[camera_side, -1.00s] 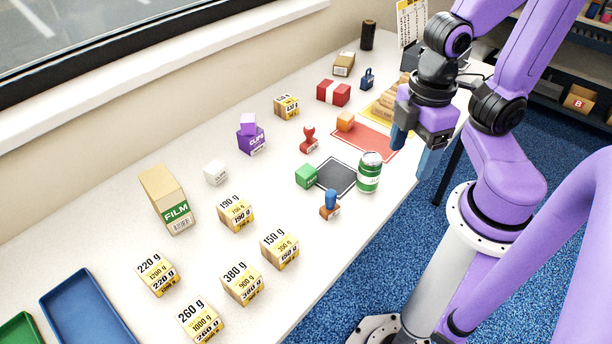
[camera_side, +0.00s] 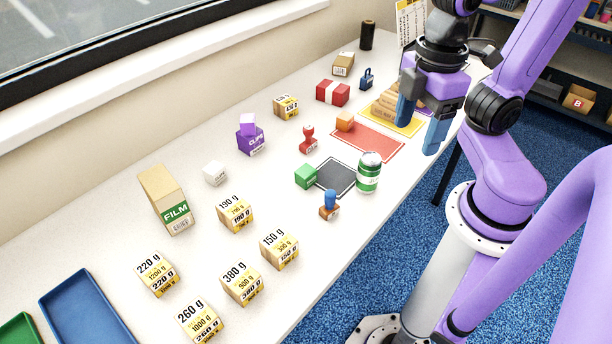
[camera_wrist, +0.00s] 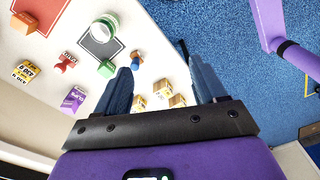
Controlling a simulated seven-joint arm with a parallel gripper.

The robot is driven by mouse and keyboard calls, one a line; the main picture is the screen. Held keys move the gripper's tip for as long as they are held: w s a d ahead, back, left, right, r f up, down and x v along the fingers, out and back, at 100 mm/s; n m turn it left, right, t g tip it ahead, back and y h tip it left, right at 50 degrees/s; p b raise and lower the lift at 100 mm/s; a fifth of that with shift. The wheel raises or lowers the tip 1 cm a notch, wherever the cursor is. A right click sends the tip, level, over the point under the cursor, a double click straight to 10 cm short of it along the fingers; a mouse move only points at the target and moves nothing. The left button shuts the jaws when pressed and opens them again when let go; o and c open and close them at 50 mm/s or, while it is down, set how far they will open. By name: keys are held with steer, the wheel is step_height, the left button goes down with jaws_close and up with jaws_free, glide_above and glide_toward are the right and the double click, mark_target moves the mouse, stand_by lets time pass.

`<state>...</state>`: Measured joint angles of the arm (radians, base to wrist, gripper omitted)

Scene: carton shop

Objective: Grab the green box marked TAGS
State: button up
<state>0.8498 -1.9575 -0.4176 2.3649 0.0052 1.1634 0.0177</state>
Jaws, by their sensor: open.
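A small green box (camera_side: 306,176) sits on the white table at the left corner of a dark mat (camera_side: 338,188). No TAGS lettering can be read on it from here. It also shows in the wrist view (camera_wrist: 106,69), beside the dark mat, partly near my left finger. My gripper (camera_side: 420,128) is open and empty, well above the table's right side and apart from the green box. Its two blue fingers are spread in the wrist view (camera_wrist: 155,62).
A green-and-white can (camera_side: 369,173) stands right of the green box. A blue-topped stamp (camera_side: 329,205) and a red stamp (camera_side: 308,140) are close by. A purple box (camera_side: 250,141), a FILM carton (camera_side: 166,199) and several weight-marked boxes stand leftward. A red mat (camera_side: 375,143) lies behind.

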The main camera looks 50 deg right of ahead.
mark_target(306, 170)
steer(key=w+d+f+m+g+y, duration=0.1)
steer(key=w+d+m+g+y, duration=0.15)
steer(key=w+m, duration=0.6)
steer(key=w+d+m+g+y, duration=0.25)
steer(key=w+m+y, duration=0.2)
steer(key=m, duration=0.75)
steer(key=w+d+m+t+y, duration=0.6)
steer(key=w+d+m, duration=0.3)
steer(key=d+m, duration=0.15)
steer(key=f, duration=1.7)
steer(key=shift+s+a+f, duration=0.25)
steer(key=shift+s+f, duration=0.05)
steer(key=shift+a+f, duration=0.15)
steer(key=shift+a, duration=0.15)
steer(key=x, duration=1.6)
steer(key=shift+a, duration=0.35)
